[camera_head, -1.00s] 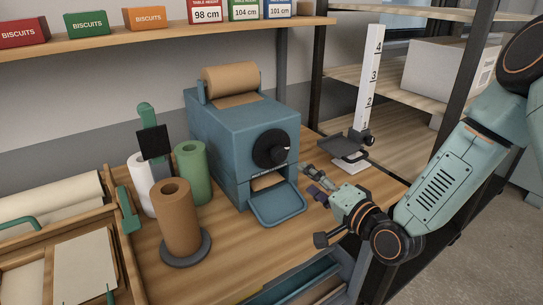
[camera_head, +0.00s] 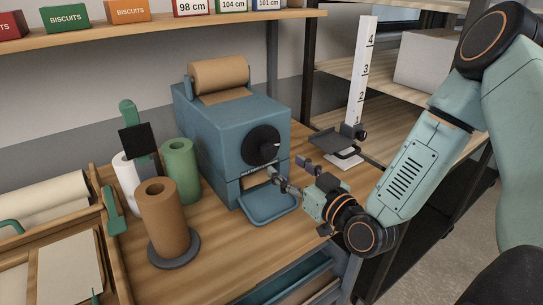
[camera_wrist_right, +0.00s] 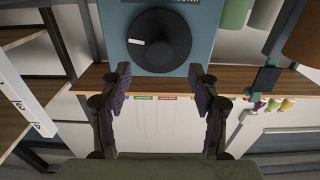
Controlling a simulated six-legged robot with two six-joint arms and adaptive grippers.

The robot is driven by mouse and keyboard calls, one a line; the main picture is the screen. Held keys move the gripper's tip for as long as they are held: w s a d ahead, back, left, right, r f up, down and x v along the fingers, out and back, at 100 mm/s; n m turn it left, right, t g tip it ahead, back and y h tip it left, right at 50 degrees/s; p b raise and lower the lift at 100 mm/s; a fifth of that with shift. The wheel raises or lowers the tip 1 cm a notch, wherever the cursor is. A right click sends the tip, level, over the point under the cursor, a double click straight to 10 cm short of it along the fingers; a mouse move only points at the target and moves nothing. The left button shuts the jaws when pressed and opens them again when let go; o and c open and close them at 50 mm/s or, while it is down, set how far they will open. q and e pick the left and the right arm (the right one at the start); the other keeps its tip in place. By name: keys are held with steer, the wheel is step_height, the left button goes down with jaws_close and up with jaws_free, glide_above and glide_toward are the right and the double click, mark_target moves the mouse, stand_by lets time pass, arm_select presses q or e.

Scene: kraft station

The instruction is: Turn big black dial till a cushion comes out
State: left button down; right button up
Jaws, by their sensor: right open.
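The big black dial (camera_head: 262,145) is on the front of a blue machine (camera_head: 215,120). The dial has one white mark, which shows at the left of its face in the right wrist view (camera_wrist_right: 160,40). My right gripper (camera_head: 290,174) is open and empty, in front of the machine and a little below and right of the dial. In the right wrist view the open fingers (camera_wrist_right: 160,78) point toward the dial, apart from it. A roll of brown paper (camera_head: 218,74) sits on top of the machine. The blue tray (camera_head: 268,207) below the slot looks empty. My left gripper is out of view.
A brown roll (camera_head: 162,222) on a round base, a green roll (camera_head: 181,172) and a white roll (camera_head: 126,180) stand left of the machine. A white height scale (camera_head: 362,75) with a dark platform stands to the right. A shelf with boxes runs above.

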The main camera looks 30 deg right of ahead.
mark_target(271, 155)
steer(key=w, duration=0.4)
steer(key=w+a, duration=0.1)
steer(key=w, duration=0.1)
steer(key=shift+w+b, duration=0.15)
steer(key=shift+b, duration=0.2)
steer(key=shift+w+d+f, duration=0.1)
steer(key=shift+w+d, duration=0.05)
steer(key=shift+w, duration=0.1)
steer(key=shift+c, duration=1.3)
steer(key=c, duration=0.9)
